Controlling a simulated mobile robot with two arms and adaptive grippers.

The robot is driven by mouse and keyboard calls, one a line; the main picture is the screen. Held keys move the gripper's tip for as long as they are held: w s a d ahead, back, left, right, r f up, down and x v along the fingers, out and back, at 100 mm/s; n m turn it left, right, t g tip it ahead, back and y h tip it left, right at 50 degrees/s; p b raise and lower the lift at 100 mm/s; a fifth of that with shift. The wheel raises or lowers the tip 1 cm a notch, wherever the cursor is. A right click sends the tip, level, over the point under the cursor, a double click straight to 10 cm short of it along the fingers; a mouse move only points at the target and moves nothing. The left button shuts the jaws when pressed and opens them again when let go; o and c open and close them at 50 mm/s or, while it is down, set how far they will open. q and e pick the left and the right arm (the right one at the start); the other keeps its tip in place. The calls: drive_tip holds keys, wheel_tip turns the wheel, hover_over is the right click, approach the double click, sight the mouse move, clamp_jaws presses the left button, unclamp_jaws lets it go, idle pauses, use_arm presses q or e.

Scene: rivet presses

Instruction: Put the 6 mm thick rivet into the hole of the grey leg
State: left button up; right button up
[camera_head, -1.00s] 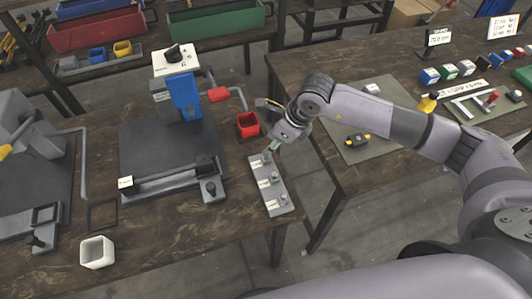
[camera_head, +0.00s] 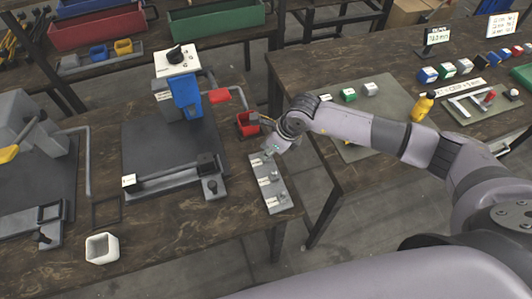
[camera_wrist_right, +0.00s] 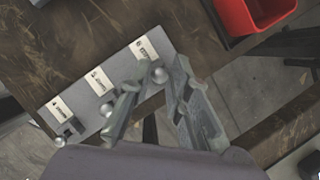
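A grey rivet strip (camera_head: 283,205) lies at the right edge of the left table, with three white labels and silver round-headed rivets. In the right wrist view the far rivet (camera_wrist_right: 160,75) stands between my open right fingers (camera_wrist_right: 154,90), beside the end label; the label text is too blurred to read surely. Two other rivets, a middle one (camera_wrist_right: 107,109) and a near one (camera_wrist_right: 60,141), lie along the strip. My right gripper (camera_head: 268,153) is over its far end. A dark grey bar (camera_head: 165,178) lies on the blue press's base; I cannot tell whether it is the grey leg. My left gripper is out of view.
The blue press (camera_head: 185,95) stands left of the strip. A red bin (camera_head: 247,124) is just beyond the strip. A white square cup (camera_head: 101,248) stands at the front left.

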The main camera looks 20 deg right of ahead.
clamp_jaws()
drive_tip(key=shift+r, duration=0.1)
